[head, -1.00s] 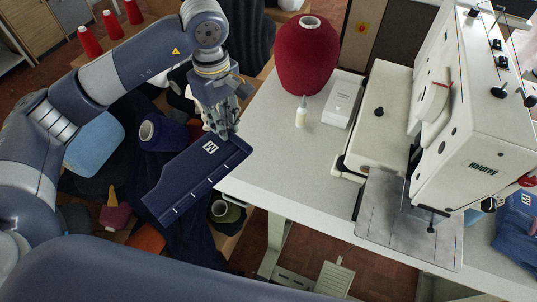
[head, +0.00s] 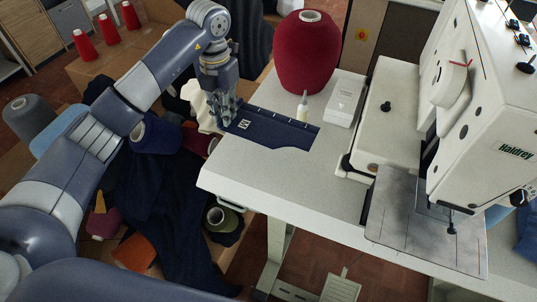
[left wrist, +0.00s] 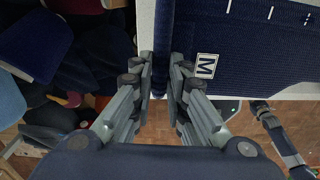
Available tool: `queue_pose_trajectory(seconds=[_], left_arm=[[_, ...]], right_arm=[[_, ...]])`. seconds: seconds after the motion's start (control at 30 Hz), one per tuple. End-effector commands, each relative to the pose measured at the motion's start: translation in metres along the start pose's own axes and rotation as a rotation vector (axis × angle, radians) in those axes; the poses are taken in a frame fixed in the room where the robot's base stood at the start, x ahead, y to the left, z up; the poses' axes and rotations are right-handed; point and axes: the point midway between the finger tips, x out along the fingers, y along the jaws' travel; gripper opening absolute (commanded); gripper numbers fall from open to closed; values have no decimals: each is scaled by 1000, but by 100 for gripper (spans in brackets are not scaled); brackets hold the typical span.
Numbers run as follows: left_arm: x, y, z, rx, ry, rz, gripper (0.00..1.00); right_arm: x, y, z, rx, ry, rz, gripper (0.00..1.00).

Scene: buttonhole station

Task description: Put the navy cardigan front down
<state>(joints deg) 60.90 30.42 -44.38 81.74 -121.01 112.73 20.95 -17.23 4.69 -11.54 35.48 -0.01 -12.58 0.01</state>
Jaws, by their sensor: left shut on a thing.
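The navy cardigan front (head: 275,128) is a flat ribbed navy panel with a white M label and white marks along one edge. My left gripper (head: 222,112) is shut on its left end, near the label. The panel extends right over the white table (head: 240,178); I cannot tell whether it touches the top. In the left wrist view the panel (left wrist: 245,42) lies right of the fingers (left wrist: 161,75), its label beside them. A small grey jointed shape there (left wrist: 283,138) looks like my right arm; its jaws are too small to read.
A small white bottle (head: 302,107) stands at the panel's far edge, near a red yarn cone (head: 306,55) and a white box (head: 343,101). The sewing machine (head: 478,120) stands at right. Front-left table is clear. Dark fabric (head: 165,215) and yarn cones lie left.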

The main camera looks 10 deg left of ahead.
Motion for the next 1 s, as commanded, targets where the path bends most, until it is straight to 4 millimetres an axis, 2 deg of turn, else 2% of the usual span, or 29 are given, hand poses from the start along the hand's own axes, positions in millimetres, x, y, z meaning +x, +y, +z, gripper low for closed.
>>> queue_pose_trajectory(seconds=[0.13, 0.4, 0.57, 0.8, 1.0], left_arm=[[12, 1, 1, -49, 2, -1, 0], [58, 1, 1, -52, 1, -2, 0], [70, 1, 1, -51, -1, -1, 0], [100, 1, 1, -50, 0, -1, 0], [103, 2, 2, -49, -2, 0, 0]], right_arm=[[0, -4, -2, 2, 3, -4, 0], [-6, -5, -3, 3, 4, -6, 0], [-7, -4, -3, 3, 4, -5, 0], [-11, -2, -3, 3, 3, -2, 0], [-11, 1, -3, 2, 2, 1, 0]])
